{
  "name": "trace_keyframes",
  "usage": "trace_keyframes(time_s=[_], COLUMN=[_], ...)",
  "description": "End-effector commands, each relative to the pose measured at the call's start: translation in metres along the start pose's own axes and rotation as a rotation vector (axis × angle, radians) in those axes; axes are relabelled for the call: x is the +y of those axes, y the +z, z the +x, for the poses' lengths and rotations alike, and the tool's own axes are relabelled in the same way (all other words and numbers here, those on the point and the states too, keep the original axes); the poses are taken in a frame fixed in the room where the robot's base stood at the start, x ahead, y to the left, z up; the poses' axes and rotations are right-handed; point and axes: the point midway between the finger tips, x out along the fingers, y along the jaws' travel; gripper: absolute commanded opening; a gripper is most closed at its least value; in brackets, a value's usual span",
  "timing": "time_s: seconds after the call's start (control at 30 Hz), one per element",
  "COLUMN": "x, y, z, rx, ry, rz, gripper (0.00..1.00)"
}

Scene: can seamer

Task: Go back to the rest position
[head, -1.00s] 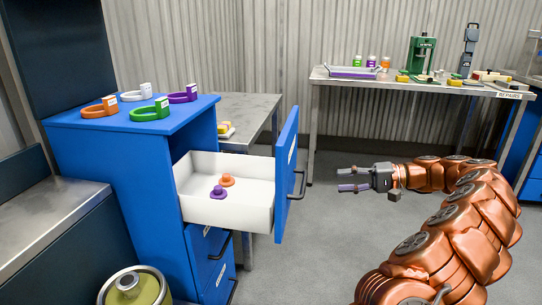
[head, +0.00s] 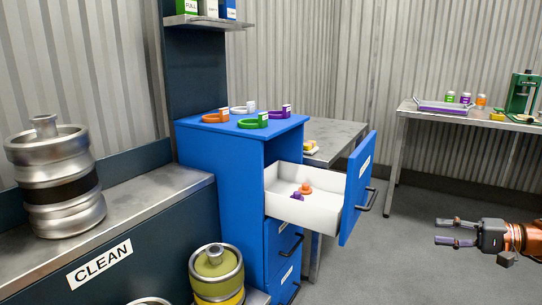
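My gripper (head: 447,231) is at the right of the head view, held over the grey floor with its fingers pointing left. Its two fingers are apart and nothing shows between them. It is right of the open drawer (head: 335,215) and apart from it. The blue cabinet (head: 232,187) stands in the middle, with its upper drawer pulled out. An orange piece (head: 305,187) and a purple piece (head: 296,196) lie in the drawer. Most of my arm is out of the picture at the right.
Orange, green, white and purple rings lie on the cabinet top. A bench marked CLEAN (head: 99,263) with a metal keg (head: 58,185) is at left. A yellow-green keg (head: 216,275) stands by the cabinet. A workbench (head: 455,116) is at back right. Floor shows between drawer and gripper.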

Motion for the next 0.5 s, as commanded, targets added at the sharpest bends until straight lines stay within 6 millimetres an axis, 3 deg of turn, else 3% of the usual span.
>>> trace_keyframes(time_s=[0.03,0.27,0.5], x=[-0.013,-0.042,-0.087], y=[0.004,0.019,0.049], z=[0.006,0.027,0.064], rx=[-0.017,-0.073,-0.166], ry=[0.005,0.032,0.086], rz=[-0.006,-0.007,-0.021], gripper=[0.39,0.39,0.39])
